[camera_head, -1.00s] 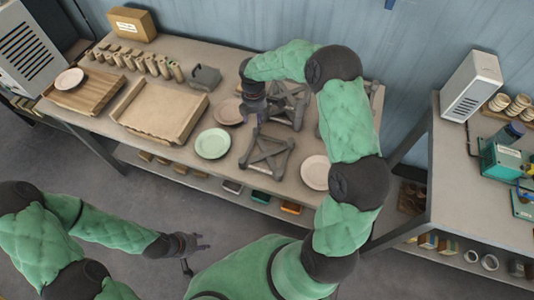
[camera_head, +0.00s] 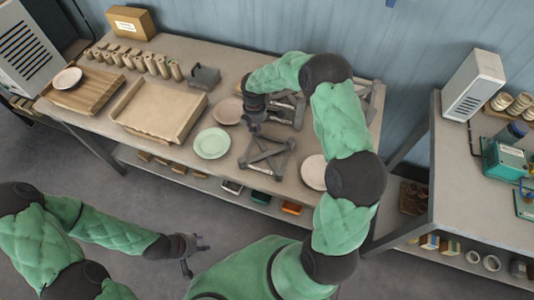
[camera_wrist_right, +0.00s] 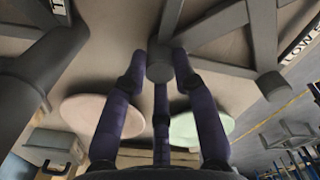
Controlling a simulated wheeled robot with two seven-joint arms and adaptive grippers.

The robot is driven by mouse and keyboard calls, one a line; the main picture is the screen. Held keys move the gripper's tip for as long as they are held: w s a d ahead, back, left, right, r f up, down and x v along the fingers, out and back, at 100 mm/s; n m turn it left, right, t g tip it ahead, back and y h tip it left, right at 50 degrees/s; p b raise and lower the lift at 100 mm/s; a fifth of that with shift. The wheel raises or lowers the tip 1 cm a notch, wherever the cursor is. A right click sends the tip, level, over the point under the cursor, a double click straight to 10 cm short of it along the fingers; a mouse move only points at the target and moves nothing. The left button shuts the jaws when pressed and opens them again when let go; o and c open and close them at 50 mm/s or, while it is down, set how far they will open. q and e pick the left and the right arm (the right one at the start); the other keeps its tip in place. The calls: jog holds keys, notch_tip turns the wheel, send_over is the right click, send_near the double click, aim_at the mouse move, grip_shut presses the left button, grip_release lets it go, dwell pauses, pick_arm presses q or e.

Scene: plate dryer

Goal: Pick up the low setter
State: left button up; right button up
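Two dark grey X-braced setters are on the bench. The front setter (camera_head: 268,157) stands right of the green plate (camera_head: 212,143). The rear setter (camera_head: 290,108) is partly hidden behind my right arm. My right gripper (camera_head: 255,129) is at the rear left corner of the front setter. In the right wrist view its purple fingertips (camera_wrist_right: 160,70) surround a grey round corner post (camera_wrist_right: 160,62); whether they press on it is unclear. A label ending at the picture edge, starting "LOWE" (camera_wrist_right: 300,40), shows on the right. My left gripper (camera_head: 190,246) is open and empty, off the bench.
A pinkish plate (camera_head: 228,111) lies behind the green one, and a pale plate (camera_head: 314,172) lies to the right, partly behind my arm.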

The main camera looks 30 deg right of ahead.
grip_shut()
jog(key=shift+r, duration=0.1)
